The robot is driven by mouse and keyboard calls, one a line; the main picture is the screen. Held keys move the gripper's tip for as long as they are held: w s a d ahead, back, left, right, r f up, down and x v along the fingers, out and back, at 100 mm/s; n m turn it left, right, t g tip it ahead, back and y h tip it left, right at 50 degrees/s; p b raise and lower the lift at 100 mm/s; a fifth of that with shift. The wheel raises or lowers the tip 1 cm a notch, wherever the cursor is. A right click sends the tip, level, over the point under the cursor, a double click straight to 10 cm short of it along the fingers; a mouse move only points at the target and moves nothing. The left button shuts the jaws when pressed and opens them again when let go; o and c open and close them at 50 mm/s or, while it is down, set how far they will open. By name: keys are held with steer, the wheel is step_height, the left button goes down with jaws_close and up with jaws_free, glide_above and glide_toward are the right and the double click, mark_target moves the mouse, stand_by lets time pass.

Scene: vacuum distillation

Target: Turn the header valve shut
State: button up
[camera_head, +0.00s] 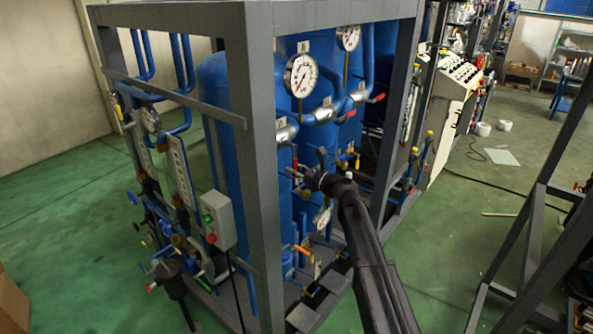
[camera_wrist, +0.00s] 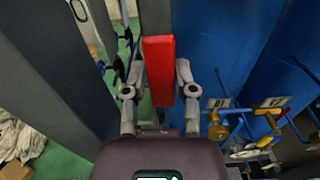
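A red valve handle (camera_wrist: 158,72) stands upright between the two fingers of my gripper (camera_wrist: 160,80) in the wrist view. The fingers are spread, one on each side of the handle. They are close to it, but I cannot tell whether either one touches it. In the head view my gripper (camera_head: 304,177) reaches in between the frame posts, in front of a blue tank. A small red handle (camera_head: 295,164) shows at its tip. The valve body behind the handle is mostly hidden.
A grey frame post (camera_head: 264,170) stands close on the left of my arm. Higher up are a pressure gauge (camera_head: 301,75) and a pipe with another red handle (camera_head: 375,98). Yellow-handled valves (camera_wrist: 270,105) are to the right in the wrist view.

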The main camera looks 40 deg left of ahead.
steer(key=shift+o, duration=1.1)
steer(key=w+d, duration=0.1)
steer(key=d, duration=1.1)
steer(key=shift+a, duration=0.1)
